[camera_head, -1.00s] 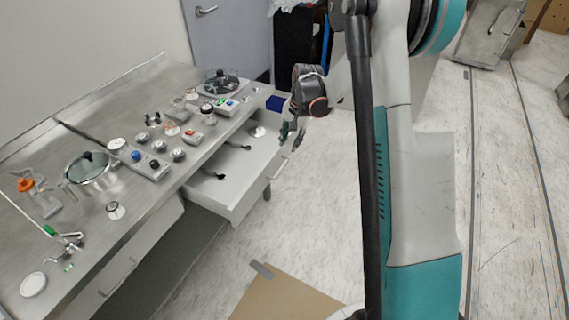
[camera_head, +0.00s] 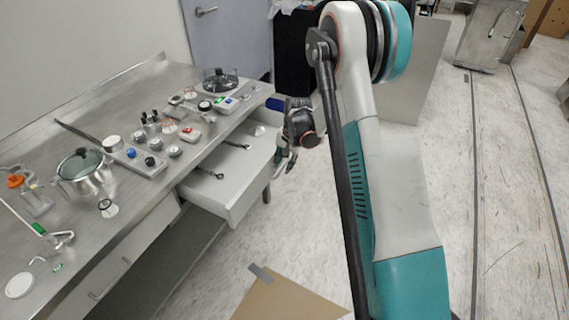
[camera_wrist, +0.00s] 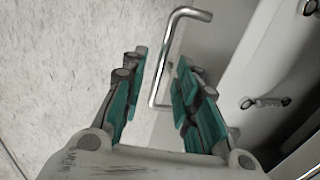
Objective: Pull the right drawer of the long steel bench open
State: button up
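The long steel bench (camera_head: 150,95) runs along the left of the head view. Its right drawer (camera_head: 232,192) stands pulled out, with dark-handled tools and a small round dish inside. My gripper (camera_head: 284,160) is at the drawer's front in the head view. In the wrist view, the drawer's bent metal bar handle (camera_wrist: 172,55) passes between the two teal-padded fingers of my gripper (camera_wrist: 163,62). The fingers are apart, with visible space beside the bar, so they are not clamped on it. The handle is hard to make out in the head view.
A lidded pot (camera_head: 82,172), jars, weights and small devices stand on the bench top. A cardboard sheet (camera_head: 288,298) lies on the floor before the bench. The pale floor (camera_head: 300,220) between drawer and cardboard is clear. A grey door is behind.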

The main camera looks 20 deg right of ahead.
jog(key=shift+c, duration=0.5)
grip_shut()
jog(key=s+d, duration=0.5)
jog(key=s, duration=0.2)
jog(key=shift+d+b, duration=0.2)
jog(key=shift+b, duration=0.25)
jog(key=shift+o, duration=0.5)
grip_release()
jog(key=shift+r, duration=0.1)
notch_tip(320, 180, up, 16)
jog(key=s+d+p, duration=0.1)
jog(key=s+p, duration=0.1)
jog(key=p, duration=0.6)
jog(key=shift+d+f+p, duration=0.25)
jog(key=shift+d+p, duration=0.1)
jog(key=shift+d, duration=0.05)
